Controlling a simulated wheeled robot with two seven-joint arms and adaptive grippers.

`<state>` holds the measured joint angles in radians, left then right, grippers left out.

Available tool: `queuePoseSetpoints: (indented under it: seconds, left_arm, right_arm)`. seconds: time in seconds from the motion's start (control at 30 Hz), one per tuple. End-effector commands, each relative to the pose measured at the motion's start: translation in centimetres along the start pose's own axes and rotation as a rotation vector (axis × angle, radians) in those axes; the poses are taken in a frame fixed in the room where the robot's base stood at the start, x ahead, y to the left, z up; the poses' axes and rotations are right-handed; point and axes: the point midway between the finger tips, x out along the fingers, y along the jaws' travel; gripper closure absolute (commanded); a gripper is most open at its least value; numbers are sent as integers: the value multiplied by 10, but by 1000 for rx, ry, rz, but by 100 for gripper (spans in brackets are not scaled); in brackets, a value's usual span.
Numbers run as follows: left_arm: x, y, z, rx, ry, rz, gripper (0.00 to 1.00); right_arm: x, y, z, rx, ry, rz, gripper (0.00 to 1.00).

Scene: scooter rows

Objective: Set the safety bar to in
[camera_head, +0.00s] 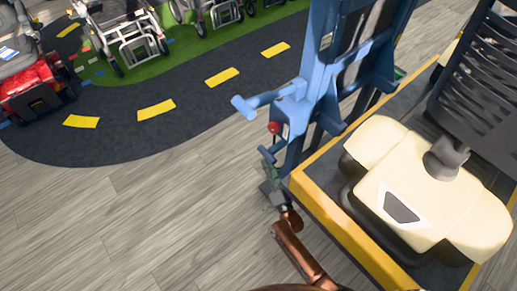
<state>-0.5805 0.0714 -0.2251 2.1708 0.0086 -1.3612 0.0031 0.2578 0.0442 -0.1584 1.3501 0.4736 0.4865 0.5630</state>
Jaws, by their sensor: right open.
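A blue upright frame (332,75) stands at the upper middle, on the edge of a yellow-rimmed platform. A blue bar (262,101) sticks out from it to the left; it looks like the safety bar, but I cannot tell this for sure, nor its setting. A red ball knob (274,128) sits just below the bar. My right gripper (268,158) is at the end of my copper-coloured arm, just below the red knob. It is open and small in view; whether it touches the knob or the frame is unclear. My left gripper is out of view.
A cream scooter (390,180) with a dark slatted seat (480,85) stands on the platform, whose yellow rim (340,225) is close to my right arm. The wooden floor (120,220) at left is clear.

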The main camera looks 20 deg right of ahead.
Motion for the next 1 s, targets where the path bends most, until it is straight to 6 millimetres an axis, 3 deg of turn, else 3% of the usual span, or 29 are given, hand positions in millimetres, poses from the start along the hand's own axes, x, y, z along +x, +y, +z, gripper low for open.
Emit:
queuePoseSetpoints:
  seconds: [0.17,0.47,0.6,1.0]
  left_arm:
    - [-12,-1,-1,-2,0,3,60]
    - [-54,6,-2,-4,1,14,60]
    - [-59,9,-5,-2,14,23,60]
    - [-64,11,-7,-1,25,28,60]
  right_arm:
    - [15,-4,-2,21,18,-17,60]
    - [57,-4,-2,18,15,-15,60]
    - [74,-4,-2,17,14,-14,60]
    - [82,-5,-3,16,14,-13,60]
